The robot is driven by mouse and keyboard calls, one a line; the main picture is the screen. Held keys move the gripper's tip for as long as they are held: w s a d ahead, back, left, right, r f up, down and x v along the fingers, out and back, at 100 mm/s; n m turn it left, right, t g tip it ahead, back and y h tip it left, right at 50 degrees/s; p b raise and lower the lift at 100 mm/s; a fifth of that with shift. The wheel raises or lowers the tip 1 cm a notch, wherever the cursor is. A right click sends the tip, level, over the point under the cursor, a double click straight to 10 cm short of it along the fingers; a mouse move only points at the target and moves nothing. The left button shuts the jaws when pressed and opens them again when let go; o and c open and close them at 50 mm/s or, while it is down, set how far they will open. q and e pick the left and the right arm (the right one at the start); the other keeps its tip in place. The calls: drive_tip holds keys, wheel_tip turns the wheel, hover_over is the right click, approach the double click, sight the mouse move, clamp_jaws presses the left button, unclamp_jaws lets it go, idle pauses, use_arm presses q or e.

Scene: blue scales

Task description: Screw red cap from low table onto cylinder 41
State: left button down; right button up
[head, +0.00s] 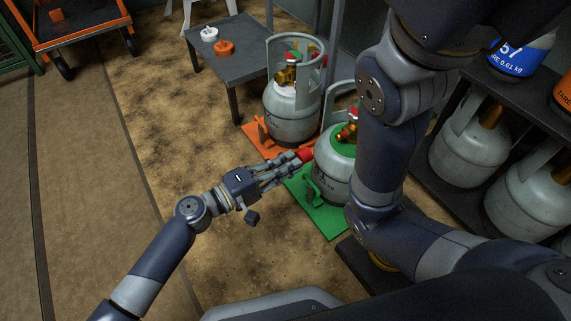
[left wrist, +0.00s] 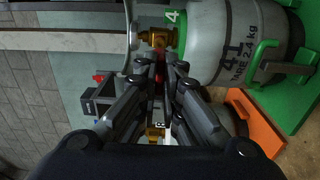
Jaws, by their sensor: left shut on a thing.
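My left gripper (head: 299,156) is shut on the red cap (head: 305,155), which sits at its fingertips. In the left wrist view the red cap (left wrist: 159,84) shows only as a thin strip between the fingers (left wrist: 161,68). Cylinder 41 (head: 337,174) is grey with a green top and stands on a green base, just right of the cap. In the left wrist view cylinder 41 (left wrist: 234,45) shows its number, and its brass valve (left wrist: 158,38) lies just beyond my fingertips. I cannot tell whether cap and valve touch. My right gripper is not in view.
The low dark table (head: 247,82) holds a white cap (head: 209,34) and an orange cap (head: 225,48). Another grey cylinder (head: 292,107) stands on an orange base behind. My right arm covers part of cylinder 41.

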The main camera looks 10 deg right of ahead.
use_arm(q)
drive_tip(key=b+x, duration=0.2)
drive_tip(key=x, duration=0.5)
drive_tip(key=shift+w+d, duration=0.15)
drive_tip(key=shift+d, duration=0.2)
drive_tip(key=shift+b, duration=0.35)
idle(1.3)
drive_tip(key=shift+d, duration=0.25)
